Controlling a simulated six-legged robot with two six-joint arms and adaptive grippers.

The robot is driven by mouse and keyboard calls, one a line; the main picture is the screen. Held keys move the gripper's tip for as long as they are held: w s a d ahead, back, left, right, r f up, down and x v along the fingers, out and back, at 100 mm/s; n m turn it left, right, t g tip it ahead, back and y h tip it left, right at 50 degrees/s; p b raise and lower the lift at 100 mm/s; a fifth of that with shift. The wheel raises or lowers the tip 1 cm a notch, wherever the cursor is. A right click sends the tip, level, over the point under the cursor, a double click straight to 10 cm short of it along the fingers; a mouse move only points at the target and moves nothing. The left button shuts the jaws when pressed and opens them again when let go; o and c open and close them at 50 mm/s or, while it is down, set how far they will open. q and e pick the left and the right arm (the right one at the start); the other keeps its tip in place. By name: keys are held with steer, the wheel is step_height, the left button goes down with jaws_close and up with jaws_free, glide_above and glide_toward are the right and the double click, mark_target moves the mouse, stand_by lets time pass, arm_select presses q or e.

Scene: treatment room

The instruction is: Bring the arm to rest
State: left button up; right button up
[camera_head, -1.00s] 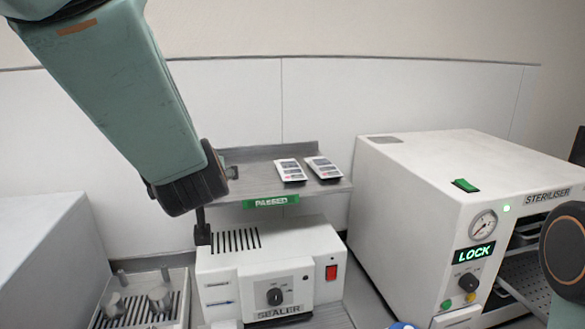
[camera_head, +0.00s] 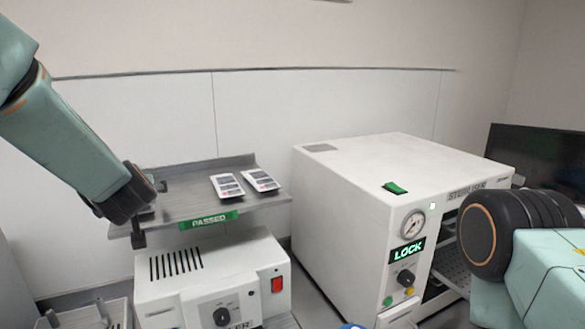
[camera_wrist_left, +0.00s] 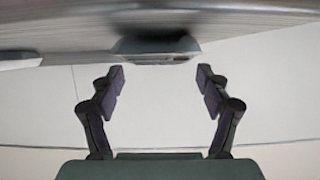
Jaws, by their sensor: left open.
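My left arm comes in from the left in the head view, and its dark wrist is over the left end of the grey shelf (camera_head: 180,207). The wrist mostly hides the gripper there. In the left wrist view my left gripper (camera_wrist_left: 160,78) is open, its fingers wide apart with nothing between them. A grey, pale-fronted item (camera_wrist_left: 155,47) lies at a surface edge just beyond the fingertips, apart from them. My right arm shows at the lower right of the head view; its gripper is out of view.
Two white packets (camera_head: 245,183) lie on the shelf, above a green PASSED label (camera_head: 208,220). The white sealer (camera_head: 215,275) stands below. The white steriliser (camera_head: 375,190), reading LOCK, stands to the right, partly behind my right arm. A dark screen (camera_head: 540,155) is behind it.

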arm_select(q)
steer(key=shift+s+d+r, duration=0.2)
steer(key=shift+s+r, duration=0.05)
steer(key=shift+r, duration=0.25)
